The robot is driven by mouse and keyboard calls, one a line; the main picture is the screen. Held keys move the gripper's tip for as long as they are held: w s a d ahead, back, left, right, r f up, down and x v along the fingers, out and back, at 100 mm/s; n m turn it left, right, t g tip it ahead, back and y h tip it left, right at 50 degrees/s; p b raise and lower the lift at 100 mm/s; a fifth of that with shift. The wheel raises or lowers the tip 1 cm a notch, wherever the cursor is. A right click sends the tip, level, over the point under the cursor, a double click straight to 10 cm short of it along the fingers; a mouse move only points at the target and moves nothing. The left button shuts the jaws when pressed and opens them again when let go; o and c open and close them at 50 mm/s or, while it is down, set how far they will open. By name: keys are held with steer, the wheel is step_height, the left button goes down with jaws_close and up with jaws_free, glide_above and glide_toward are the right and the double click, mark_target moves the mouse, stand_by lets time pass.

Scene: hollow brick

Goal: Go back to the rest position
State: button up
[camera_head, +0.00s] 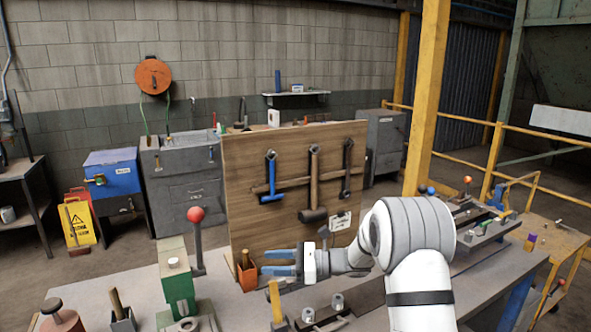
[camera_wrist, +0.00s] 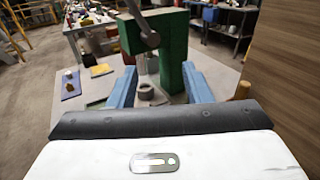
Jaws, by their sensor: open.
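My gripper (camera_head: 272,262) is low over the workbench (camera_head: 230,292), in front of the wooden tool board (camera_head: 240,190). Its blue fingers point left and are apart with nothing between them. In the wrist view my gripper (camera_wrist: 160,82) shows both blue fingers spread, with the green press (camera_wrist: 172,55) beyond them. A small grey ring (camera_wrist: 146,91) appears between the fingers, farther off on the bench. My arm reaches in from the lower right of the head view.
The green press (camera_head: 177,290) with a red-knobbed lever (camera_head: 197,216) stands left of my gripper. Hammers, one blue (camera_head: 270,178), hang on the board. Metal cylinders (camera_head: 337,301) stand in front. A yellow post (camera_head: 428,90) rises behind my arm.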

steer(key=s+d+f+n+g+h+b, duration=0.1)
steer(key=s+d+n+h+b, duration=0.2)
steer(key=s, duration=0.5)
steer(key=s+d+f+n+g+h+b, duration=0.1)
steer(key=s+d+n+h, duration=0.1)
steer(key=s+n+h, duration=0.5)
steer(key=s+d+f+n+t+h+b, duration=0.2)
steer(key=s+d+n+h, duration=0.1)
steer(key=s+d, duration=0.4)
steer(key=s+d+f+n+t+h+b, duration=0.1)
steer(key=s+d+n+h, duration=0.3)
steer(key=s+d, duration=0.4)
steer(key=shift+s+d+f+n+t+h+b, duration=0.3)
steer(key=shift+s+f+n+t+b, duration=0.15)
steer(key=shift+f, duration=0.2)
steer(key=shift+w+a, duration=0.1)
steer(key=shift+w, duration=0.05)
